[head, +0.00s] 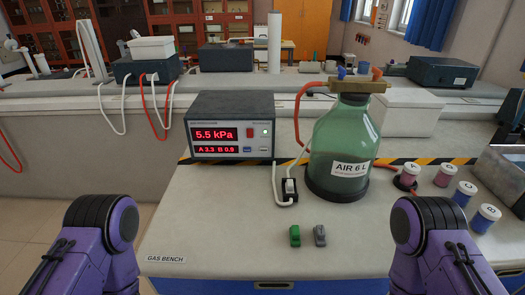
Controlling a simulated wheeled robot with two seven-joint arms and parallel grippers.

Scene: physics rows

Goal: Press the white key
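A dark grey meter box (232,105) stands on the bench at centre left, with red displays reading 5.5 kPa, A 3.3 and B 0.9. Low on the right of its front is a small pale key (263,150), which looks like the white key, beside a blue key (247,150). A red light or button and another small pale part are above them; they are too small to tell pressed or not. My purple arms show at the lower left and lower right, apart from the meter. Neither gripper's fingers are in view.
A green glass bottle (343,136) labelled AIR 6 L stands right of the meter. A black block with a white switch (289,189) and cables lies between them. Green (295,236) and grey (320,235) small pieces lie in front. Several lidded jars (465,192) stand right. The front-left bench is clear.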

